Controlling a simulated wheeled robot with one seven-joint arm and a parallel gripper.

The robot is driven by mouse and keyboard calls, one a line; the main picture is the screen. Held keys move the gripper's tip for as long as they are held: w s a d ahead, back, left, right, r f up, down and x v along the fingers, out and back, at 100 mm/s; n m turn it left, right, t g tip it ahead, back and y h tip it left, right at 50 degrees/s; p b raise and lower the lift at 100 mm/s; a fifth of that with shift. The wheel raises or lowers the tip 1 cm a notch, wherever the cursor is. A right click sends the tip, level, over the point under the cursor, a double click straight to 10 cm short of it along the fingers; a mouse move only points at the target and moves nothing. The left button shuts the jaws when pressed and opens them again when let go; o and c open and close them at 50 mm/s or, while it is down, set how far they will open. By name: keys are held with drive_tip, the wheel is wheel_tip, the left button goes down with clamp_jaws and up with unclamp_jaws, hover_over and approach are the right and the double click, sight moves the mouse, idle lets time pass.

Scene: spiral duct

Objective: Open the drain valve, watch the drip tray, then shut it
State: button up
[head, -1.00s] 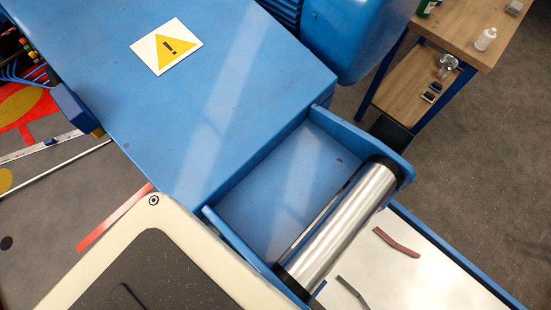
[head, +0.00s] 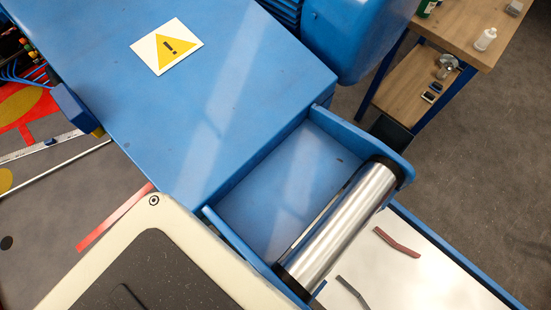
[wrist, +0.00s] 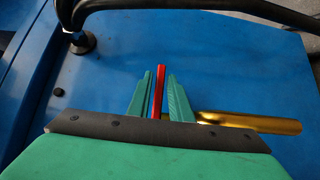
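In the wrist view a red lever (wrist: 158,90), which looks like the valve handle, stands upright between the two green fingers of my gripper (wrist: 158,97). Narrow gaps show on both sides of the lever, so the fingers are around it and look open. A brass pipe (wrist: 255,122) runs out to the right from behind the right finger. The lever's lower end and the valve body are hidden behind the fingers and my gripper's body. My gripper does not show in the head view. I cannot make out a drip tray in either view.
A black bar (wrist: 200,7) crosses the top of the wrist view, in front of a blue panel (wrist: 235,65). The head view shows a blue machine cover (head: 190,110) with a warning sign (head: 167,46), a steel roller (head: 340,228) and a wooden bench (head: 462,30).

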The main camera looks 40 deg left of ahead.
drive_tip(key=shift+x, duration=1.3)
drive_tip(key=shift+c, duration=0.4)
clamp_jaws()
drive_tip(key=shift+d, duration=0.15)
